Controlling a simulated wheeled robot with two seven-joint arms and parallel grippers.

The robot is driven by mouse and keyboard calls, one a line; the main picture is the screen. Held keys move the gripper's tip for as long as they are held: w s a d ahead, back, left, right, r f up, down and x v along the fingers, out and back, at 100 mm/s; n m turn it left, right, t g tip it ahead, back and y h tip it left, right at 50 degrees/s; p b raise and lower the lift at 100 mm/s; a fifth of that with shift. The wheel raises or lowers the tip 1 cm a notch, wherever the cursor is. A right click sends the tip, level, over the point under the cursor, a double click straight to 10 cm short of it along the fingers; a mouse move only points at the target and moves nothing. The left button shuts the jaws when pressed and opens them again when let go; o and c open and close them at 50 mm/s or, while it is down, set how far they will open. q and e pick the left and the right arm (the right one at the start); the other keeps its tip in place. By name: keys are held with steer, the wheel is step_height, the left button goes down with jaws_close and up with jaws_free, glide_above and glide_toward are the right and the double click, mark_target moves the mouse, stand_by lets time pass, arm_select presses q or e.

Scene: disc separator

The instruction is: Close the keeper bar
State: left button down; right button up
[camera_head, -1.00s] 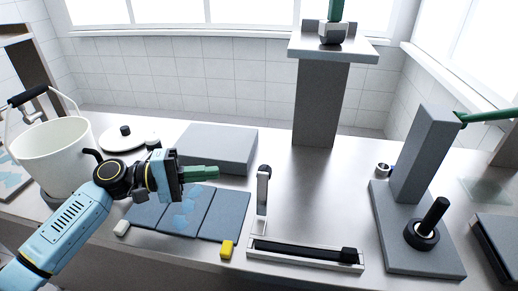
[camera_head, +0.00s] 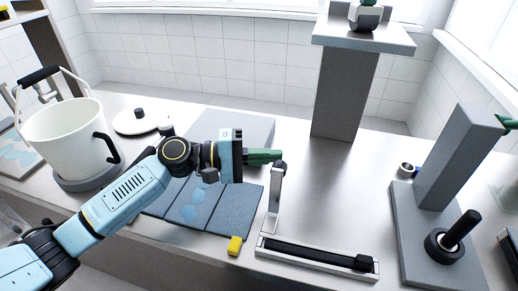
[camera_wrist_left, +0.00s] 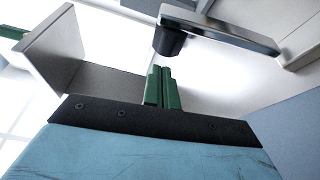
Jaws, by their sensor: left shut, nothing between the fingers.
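The keeper bar (camera_head: 274,200) is a slim silver bar standing up from the left end of a low silver frame (camera_head: 330,270) with a black strip in it. A black knob (camera_head: 281,169) is at its top. My left gripper (camera_head: 270,156), with green fingers, is shut and empty at the knob's upper left; whether it touches the knob cannot be told in the head view. In the left wrist view the shut fingers (camera_wrist_left: 163,88) are close to the black knob (camera_wrist_left: 169,42), with the bar (camera_wrist_left: 220,30) running right from it.
A yellow block (camera_head: 235,245) lies left of the frame, by blue-grey panels (camera_head: 232,210). A grey slab (camera_head: 235,125) lies behind my left wrist. A grey post (camera_head: 452,160) on a base stands right, a tall pedestal (camera_head: 346,95) behind. Bare worktop lies between.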

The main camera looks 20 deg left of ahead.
arm_select(q)
steer(key=shift+s+r, duration=0.1)
steer(key=shift+s, duration=0.75)
